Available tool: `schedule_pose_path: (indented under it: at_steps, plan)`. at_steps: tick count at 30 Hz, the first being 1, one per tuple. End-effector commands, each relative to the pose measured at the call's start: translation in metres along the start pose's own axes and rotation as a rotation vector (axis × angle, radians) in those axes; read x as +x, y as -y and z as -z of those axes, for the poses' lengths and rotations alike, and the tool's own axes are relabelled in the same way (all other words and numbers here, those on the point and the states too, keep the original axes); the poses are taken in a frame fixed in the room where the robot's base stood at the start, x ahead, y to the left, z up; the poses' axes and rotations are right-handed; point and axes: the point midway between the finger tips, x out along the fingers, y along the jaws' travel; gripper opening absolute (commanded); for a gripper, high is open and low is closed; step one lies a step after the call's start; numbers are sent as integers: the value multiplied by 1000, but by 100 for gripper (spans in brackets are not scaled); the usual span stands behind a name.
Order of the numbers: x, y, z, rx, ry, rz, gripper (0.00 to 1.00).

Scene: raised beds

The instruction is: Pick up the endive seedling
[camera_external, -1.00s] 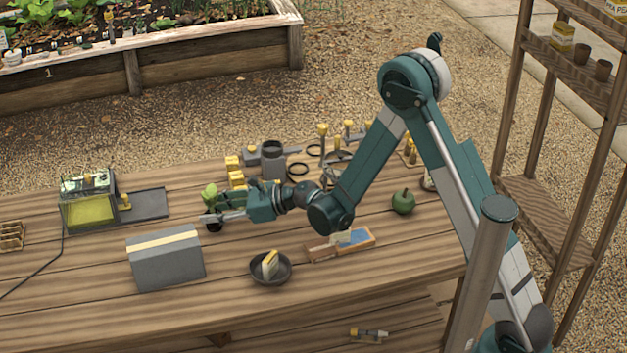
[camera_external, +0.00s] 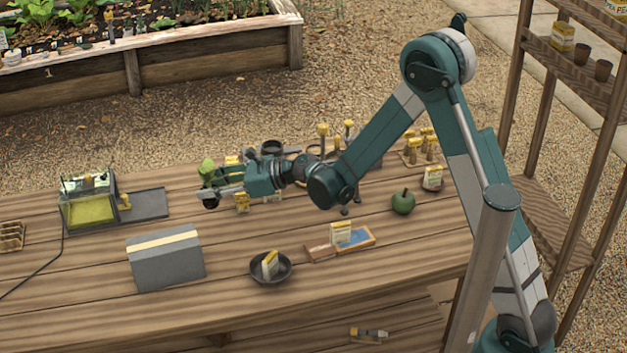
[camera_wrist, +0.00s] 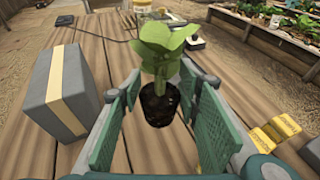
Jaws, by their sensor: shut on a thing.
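The endive seedling (camera_wrist: 165,60) has broad light-green leaves and a dark round root plug. It stands between the two green finger pads of my gripper (camera_wrist: 158,118) in the wrist view. In the external view the seedling (camera_external: 207,168) shows at the tip of my gripper (camera_external: 212,190), with its dark plug just below the fingers. My gripper is shut on the seedling and holds it upright, apparently a little above the wooden table (camera_external: 90,315).
A grey box with a yellow band (camera_external: 166,258) stands front left of my gripper. A tray with a clear-sided green container (camera_external: 88,205) lies further left.

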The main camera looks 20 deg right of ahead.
Motion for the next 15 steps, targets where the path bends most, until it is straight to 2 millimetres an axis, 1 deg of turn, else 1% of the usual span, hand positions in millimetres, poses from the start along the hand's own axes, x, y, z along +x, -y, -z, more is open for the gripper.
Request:
schedule_pose_path:
  at_steps: [4,15]
  plan:
    - [-2,0,-6,0,0,0,27]
    - [-2,0,-6,0,0,0,27]
